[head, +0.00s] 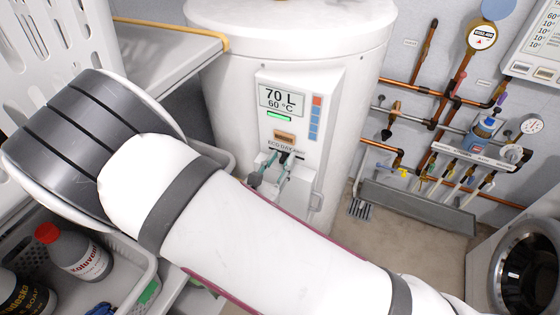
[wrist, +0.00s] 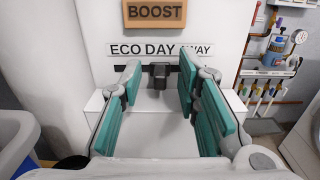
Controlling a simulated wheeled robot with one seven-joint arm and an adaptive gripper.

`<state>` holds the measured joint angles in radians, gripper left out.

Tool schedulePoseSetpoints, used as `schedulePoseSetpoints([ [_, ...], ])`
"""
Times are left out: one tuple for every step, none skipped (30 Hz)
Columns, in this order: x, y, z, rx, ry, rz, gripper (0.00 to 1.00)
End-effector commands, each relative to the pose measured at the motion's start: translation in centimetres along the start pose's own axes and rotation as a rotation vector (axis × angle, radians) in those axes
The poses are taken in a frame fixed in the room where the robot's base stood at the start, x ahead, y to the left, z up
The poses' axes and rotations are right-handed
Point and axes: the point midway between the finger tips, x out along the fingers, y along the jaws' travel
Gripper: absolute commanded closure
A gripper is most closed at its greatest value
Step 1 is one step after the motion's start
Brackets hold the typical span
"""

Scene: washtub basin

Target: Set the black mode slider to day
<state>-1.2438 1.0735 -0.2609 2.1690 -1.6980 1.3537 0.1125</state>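The black mode slider (wrist: 159,72) shows in the wrist view as a small dark knob on a dark horizontal track, below the word DAY on the ECO DAY AWAY label (wrist: 160,49). The label also shows on the white boiler's panel in the head view (head: 284,147). My gripper (wrist: 160,78) is open, with one teal-padded finger on each side of the knob. A gap shows on both sides, so neither finger appears to touch it. In the head view my gripper (head: 271,172) is at the panel's lower part, and the knob is hard to make out there.
Above the label is a brown BOOST button (wrist: 155,13). The boiler's display (head: 282,98) reads 70 L, 60 °C. Copper pipes with valves (head: 440,120) run along the right wall. A grey basket with bottles (head: 80,252) is at the lower left.

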Motion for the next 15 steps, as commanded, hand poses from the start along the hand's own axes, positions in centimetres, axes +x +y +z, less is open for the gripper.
schedulePoseSetpoints([
  [-0.5,0.1,0.0,0.000,0.001,0.002,0.70],
  [-0.8,0.1,0.0,0.000,0.001,0.002,0.70],
  [-1.3,0.1,0.0,0.000,0.001,0.002,0.70],
  [-1.8,0.1,0.0,0.000,0.001,0.004,0.70],
  [-2.4,0.1,0.0,-0.001,0.002,0.004,0.70],
  [-3.1,0.1,-0.1,0.000,0.002,0.004,0.70],
  [-3.8,0.1,0.0,0.000,0.002,0.005,0.70],
  [-4.4,0.1,0.0,0.000,0.001,0.004,0.70],
  [-5.3,0.1,0.0,0.000,0.002,0.005,0.70],
  [-5.9,0.1,0.0,0.001,0.002,0.004,0.70],
  [-6.5,0.1,0.0,0.001,0.002,0.005,0.70],
  [-7.3,0.1,0.0,0.001,0.001,0.004,0.70],
  [-7.9,0.1,0.0,0.001,0.002,0.004,0.70],
  [-8.4,0.1,0.0,0.001,0.002,0.004,0.70],
  [-9.1,0.1,0.0,0.001,0.002,0.004,0.70],
])
